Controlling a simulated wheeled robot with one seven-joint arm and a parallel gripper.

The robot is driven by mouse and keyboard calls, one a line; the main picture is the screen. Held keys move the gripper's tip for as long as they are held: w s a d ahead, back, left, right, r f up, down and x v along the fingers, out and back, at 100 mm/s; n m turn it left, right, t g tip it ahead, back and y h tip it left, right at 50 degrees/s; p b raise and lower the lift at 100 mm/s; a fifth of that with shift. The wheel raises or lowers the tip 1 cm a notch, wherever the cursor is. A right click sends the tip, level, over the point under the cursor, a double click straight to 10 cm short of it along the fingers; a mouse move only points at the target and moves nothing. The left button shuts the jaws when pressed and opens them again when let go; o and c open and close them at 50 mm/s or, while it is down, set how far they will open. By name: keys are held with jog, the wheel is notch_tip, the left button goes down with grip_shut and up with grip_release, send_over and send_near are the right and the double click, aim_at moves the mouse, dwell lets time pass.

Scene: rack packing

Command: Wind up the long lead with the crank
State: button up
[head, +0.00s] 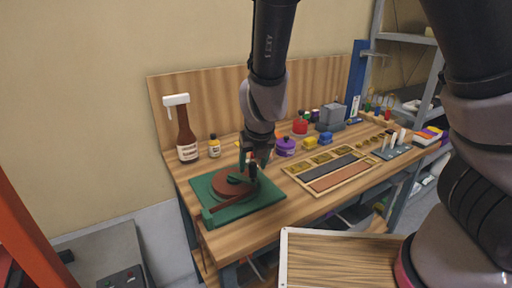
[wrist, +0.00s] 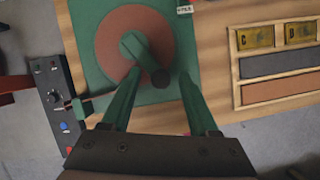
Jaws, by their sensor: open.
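A green base plate (head: 265,199) lies on the left end of the wooden bench, with a flat red-brown reel disc (head: 228,186) on it. The wrist view shows the disc (wrist: 108,40) with a green crank arm (wrist: 135,45) over its centre and a dark round crank knob (wrist: 160,78) at the arm's end. My gripper (wrist: 160,85) is open, its two green fingers on either side of the knob, apart from it as far as I can tell. In the head view my gripper (head: 251,165) points down over the disc and hides part of the crank. I cannot make out the long lead.
A brown spray bottle (head: 187,140) and a small yellow bottle (head: 214,147) stand behind the plate. A wooden sorting tray (head: 292,172) lies to its right, with a purple jar (head: 286,147) behind. A dark control box (wrist: 55,95) shows at left, below the bench.

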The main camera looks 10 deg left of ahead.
jog(key=v, duration=0.9)
dwell(0.3)
jog(key=w+n+g, duration=0.1)
jog(key=n, duration=0.2)
jog(key=w+a+n+g+h, duration=0.1)
jog(key=n, duration=0.3)
jog(key=w+n+g, duration=0.1)
jog(key=n+g, duration=0.1)
jog(key=n, duration=0.1)
jog(key=shift+w+a+r+n+h, duration=0.3)
jog(key=shift+w+r+h, duration=0.05)
jog(key=shift+w+h, duration=0.05)
notch_tip(320, 180, down, 11)
jog(key=shift+r, duration=0.15)
grip_shut()
